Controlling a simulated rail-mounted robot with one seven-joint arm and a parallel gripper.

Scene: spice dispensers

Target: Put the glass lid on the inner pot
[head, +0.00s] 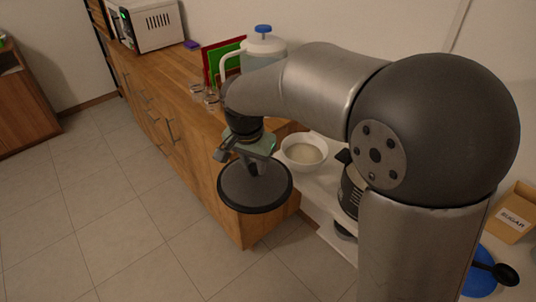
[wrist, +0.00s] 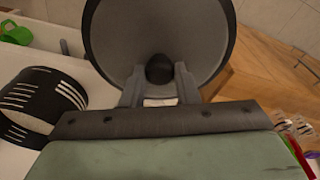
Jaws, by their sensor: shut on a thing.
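The glass lid (head: 255,187) is a dark round disc with a black rim, held in the air in front of the wooden counter's edge. My gripper (head: 255,165) is shut on its knob. In the wrist view the fingers of my gripper (wrist: 160,85) stand on both sides of the black knob (wrist: 160,68), and the lid (wrist: 155,25) fills the upper middle. A dark ribbed round vessel (head: 349,192) stands on the white surface, partly hidden by my arm. The wrist view shows a black vessel with white stripes (wrist: 42,98) at left. I cannot tell whether it is the inner pot.
A white bowl with pale contents (head: 304,152) stands right of the lid. A jug with a blue cap (head: 263,47), small glass jars (head: 204,97) and red and green boards (head: 222,62) stand on the wooden counter (head: 160,75). A SUGAR box (head: 514,215) is at far right.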

